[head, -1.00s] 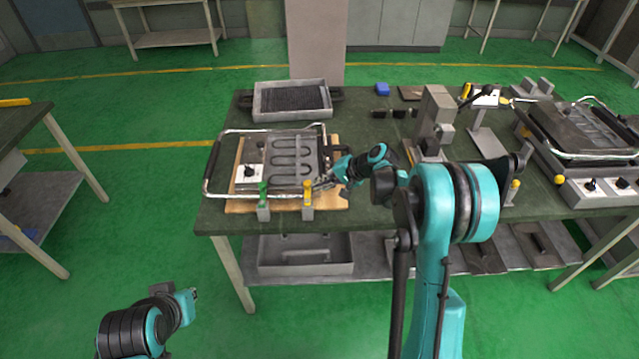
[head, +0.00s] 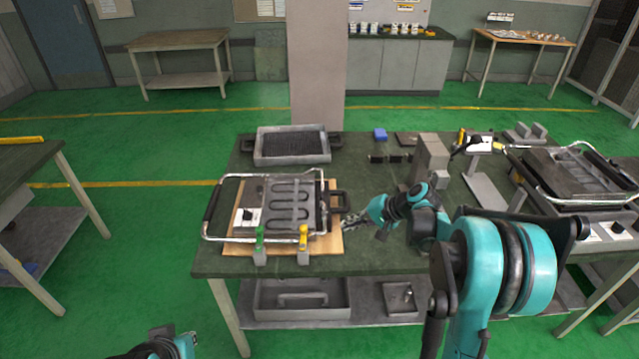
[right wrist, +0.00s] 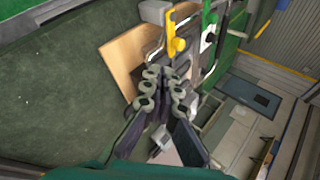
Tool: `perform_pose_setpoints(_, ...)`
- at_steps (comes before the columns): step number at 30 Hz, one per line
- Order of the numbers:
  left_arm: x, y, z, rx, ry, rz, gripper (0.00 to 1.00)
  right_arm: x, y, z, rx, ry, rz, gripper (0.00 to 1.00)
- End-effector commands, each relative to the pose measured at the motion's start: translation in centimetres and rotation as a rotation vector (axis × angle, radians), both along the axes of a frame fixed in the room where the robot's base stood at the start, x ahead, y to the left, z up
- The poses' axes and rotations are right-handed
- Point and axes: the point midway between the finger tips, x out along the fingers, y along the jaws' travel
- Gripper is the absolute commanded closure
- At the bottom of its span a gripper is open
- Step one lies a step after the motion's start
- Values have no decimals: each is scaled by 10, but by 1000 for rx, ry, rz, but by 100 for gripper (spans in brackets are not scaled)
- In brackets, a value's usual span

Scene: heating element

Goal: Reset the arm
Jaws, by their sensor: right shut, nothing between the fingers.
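My right gripper (head: 350,219) is shut and empty, just right of the heating element assembly on the green-topped table. It also shows in the right wrist view (right wrist: 165,75), its fingertips together near the wooden board. The heating element (head: 291,201) is a dark serpentine coil on a metal plate with a wire frame, lying on the wooden board (head: 325,243). A green-handled clamp (head: 260,243) and a yellow-handled clamp (head: 303,241) stand at its front edge. The yellow clamp also shows in the right wrist view (right wrist: 176,42). My left gripper is out of view; only part of the left arm shows at the bottom.
A grey tray with a dark grate (head: 292,146) sits at the table's back left. A grey block fixture (head: 431,158) stands behind my right arm. A second heater unit (head: 575,172) is at the right. The table's front middle is bare.

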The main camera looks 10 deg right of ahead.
Motion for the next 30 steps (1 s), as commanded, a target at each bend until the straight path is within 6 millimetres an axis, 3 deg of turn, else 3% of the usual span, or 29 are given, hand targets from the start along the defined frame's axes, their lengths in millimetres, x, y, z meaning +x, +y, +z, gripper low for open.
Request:
perform_pose_setpoints(5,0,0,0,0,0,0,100,-5,3,4,-16,-1,5,100)
perform_pose_setpoints(10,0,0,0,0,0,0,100,-34,25,28,-127,-13,38,100)
perform_pose_setpoints(19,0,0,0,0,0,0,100,-135,63,64,-457,-82,153,100)
perform_pose_setpoints(27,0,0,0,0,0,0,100,-226,72,65,-748,-188,277,100)
perform_pose_setpoints(30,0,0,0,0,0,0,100,-249,71,60,-835,-228,319,100)
